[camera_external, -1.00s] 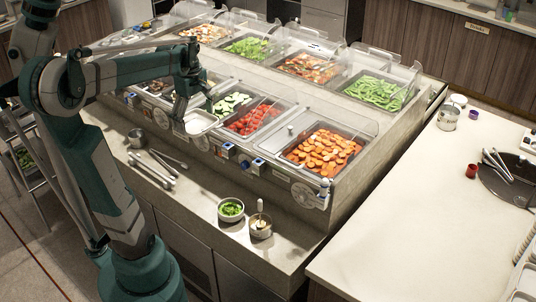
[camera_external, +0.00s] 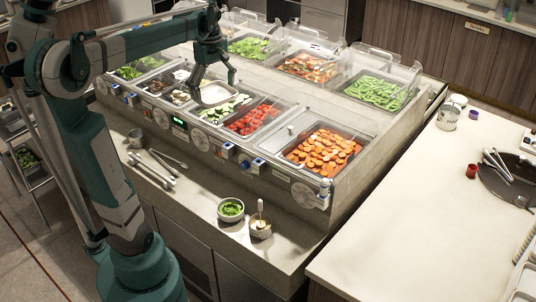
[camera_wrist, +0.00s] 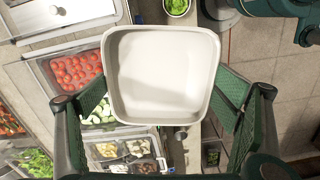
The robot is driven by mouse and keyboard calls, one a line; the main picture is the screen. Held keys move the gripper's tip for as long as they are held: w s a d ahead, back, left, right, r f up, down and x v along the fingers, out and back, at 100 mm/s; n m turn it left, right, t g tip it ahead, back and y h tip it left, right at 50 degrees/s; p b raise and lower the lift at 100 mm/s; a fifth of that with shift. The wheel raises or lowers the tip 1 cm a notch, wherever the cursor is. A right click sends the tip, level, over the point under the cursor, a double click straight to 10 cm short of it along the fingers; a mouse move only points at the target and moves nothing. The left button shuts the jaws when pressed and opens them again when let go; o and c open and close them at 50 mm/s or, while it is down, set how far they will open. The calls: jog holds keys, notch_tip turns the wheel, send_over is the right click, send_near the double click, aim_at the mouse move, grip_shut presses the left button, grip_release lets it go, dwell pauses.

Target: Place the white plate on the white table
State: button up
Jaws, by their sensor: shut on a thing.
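The white plate (camera_wrist: 160,75) is a square, rounded, empty dish that fills the middle of the wrist view. In the external view the plate (camera_external: 214,94) hangs above the food wells, over the sliced cucumber. My gripper (camera_external: 213,83) is shut on it, with a green finger at either side of the plate in the wrist view. The white table (camera_external: 420,220) is the pale counter at the right of the external view, well apart from the plate.
The serving station has wells of tomatoes (camera_external: 251,119), carrots (camera_external: 322,148) and green beans (camera_external: 378,92), with clear covers along the back row. A bowl of greens (camera_external: 231,209) and tongs (camera_external: 152,170) lie on the front ledge. A dark pan (camera_external: 505,178) and red cup (camera_external: 471,171) stand on the table; its front is clear.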

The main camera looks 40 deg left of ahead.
jog(key=w+d+r+m+p, duration=0.3)
jog(key=w+d+m, duration=0.1)
jog(key=w+d, duration=0.8)
jog(key=m+p, duration=1)
jog(key=m, duration=0.2)
send_over(386, 216)
notch_tip(386, 216, down, 37)
jog(key=shift+f, duration=0.2)
jog(key=shift+f+p, duration=0.5)
jog(key=shift+f, duration=2.6)
jog(key=shift+f, duration=0.15)
